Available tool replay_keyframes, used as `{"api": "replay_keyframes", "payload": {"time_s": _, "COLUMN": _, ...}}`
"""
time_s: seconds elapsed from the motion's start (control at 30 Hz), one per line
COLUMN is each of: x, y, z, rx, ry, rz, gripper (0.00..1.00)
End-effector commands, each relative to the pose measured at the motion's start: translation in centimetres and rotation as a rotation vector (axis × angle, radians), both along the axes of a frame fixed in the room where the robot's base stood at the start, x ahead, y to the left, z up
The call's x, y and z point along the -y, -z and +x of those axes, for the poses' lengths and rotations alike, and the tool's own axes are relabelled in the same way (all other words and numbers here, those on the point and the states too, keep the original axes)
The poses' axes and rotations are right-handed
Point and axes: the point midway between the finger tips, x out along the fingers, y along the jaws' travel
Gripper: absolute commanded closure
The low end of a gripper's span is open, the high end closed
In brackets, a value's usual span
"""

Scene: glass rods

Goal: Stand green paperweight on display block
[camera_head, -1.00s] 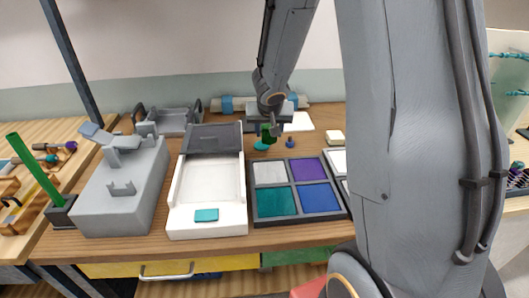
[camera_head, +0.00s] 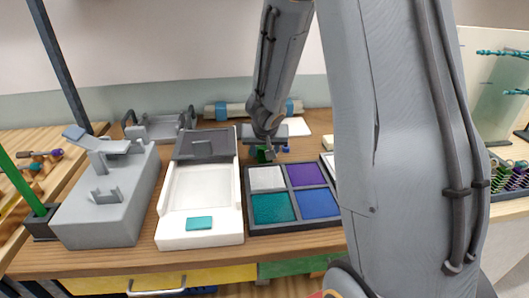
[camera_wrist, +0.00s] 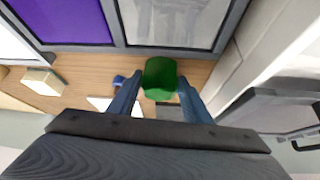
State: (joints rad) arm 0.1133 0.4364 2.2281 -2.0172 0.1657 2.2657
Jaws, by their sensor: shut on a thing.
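The green paperweight (camera_wrist: 160,78) is between the two fingers of my gripper (camera_wrist: 161,98) in the wrist view, and my gripper is shut on it. In the head view the paperweight (camera_head: 265,155) shows small below my gripper (camera_head: 266,145), just behind the compartment tray. I cannot tell whether it touches the table. A small pale block (camera_head: 327,142) stands on the table to the right, and it also shows in the wrist view (camera_wrist: 42,82). I cannot tell for sure whether it is the display block.
The compartment tray (camera_head: 247,221) with coloured panels lies in front of my gripper. A white open box (camera_head: 200,239) is to its left. A small blue thing (camera_wrist: 118,80) stands close beside my gripper. A large grey block (camera_head: 105,215) stands at left.

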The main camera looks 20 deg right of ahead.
Motion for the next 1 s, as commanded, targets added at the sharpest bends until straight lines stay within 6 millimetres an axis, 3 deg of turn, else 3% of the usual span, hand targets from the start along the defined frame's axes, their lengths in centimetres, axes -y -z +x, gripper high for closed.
{"api": "replay_keyframes", "payload": {"time_s": 0.17, "x": 0.0, "y": 0.3, "z": 0.1, "rx": 0.001, "ry": 0.000, "rz": 0.000, "gripper": 0.86}}
{"api": "replay_keyframes", "payload": {"time_s": 0.2, "x": 0.0, "y": 0.3, "z": 0.0, "rx": 0.000, "ry": 0.000, "rz": 0.000, "gripper": 0.54}}
{"api": "replay_keyframes", "payload": {"time_s": 0.3, "x": 0.0, "y": 0.3, "z": 0.0, "rx": 0.000, "ry": 0.000, "rz": 0.000, "gripper": 0.37}}
{"api": "replay_keyframes", "payload": {"time_s": 0.77, "x": 0.0, "y": -0.2, "z": -0.1, "rx": -0.001, "ry": -0.001, "rz": 0.000, "gripper": 0.37}}
{"api": "replay_keyframes", "payload": {"time_s": 1.0, "x": -0.8, "y": -3.7, "z": -2.0, "rx": 0.003, "ry": 0.001, "rz": 0.001, "gripper": 0.37}}
